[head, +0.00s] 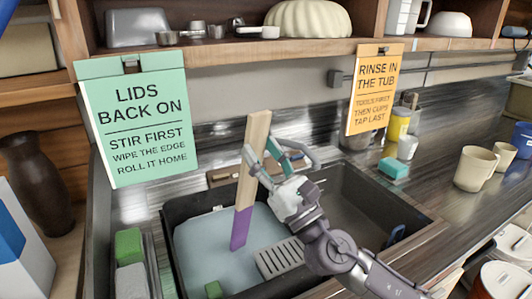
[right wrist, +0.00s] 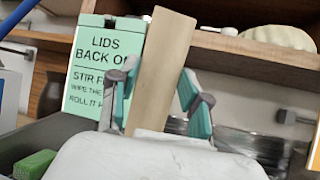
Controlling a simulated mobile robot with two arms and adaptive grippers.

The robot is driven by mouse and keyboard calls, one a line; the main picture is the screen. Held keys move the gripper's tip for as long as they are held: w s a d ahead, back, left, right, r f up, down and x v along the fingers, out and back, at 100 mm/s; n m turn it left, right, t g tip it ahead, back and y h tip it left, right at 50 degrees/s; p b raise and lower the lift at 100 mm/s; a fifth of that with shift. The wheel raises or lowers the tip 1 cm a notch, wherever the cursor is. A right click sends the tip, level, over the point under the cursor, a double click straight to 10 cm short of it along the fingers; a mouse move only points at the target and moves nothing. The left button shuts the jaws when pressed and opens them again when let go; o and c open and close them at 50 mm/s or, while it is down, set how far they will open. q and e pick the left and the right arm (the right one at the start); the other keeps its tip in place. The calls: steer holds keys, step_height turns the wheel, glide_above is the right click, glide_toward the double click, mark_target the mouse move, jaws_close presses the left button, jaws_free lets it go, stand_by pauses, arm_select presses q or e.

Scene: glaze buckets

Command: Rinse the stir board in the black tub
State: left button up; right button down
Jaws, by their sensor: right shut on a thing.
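The stir board (head: 254,150) is a long pale wooden slat with a purple lower end. My right gripper (head: 264,158) is shut on its upper half and holds it nearly upright, slightly tilted. In the right wrist view the board (right wrist: 162,70) stands between the two teal-padded fingers (right wrist: 158,100). The black tub (head: 176,212) holds pale blue-grey water (head: 200,245). The board's purple end is over the water inside the tub; I cannot tell whether its tip touches or dips in. My left gripper is not in view.
A grey slotted rack (head: 280,258) is at the tub's right side. A teal sponge (head: 393,168) and beige mugs (head: 475,168) stand on the right counter. Signs hang from the shelf (head: 215,52).

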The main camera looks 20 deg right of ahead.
step_height(320, 180, down, 7)
steer(key=w+b, duration=0.1)
steer(key=b, duration=0.5)
steer(key=shift+a, duration=0.45)
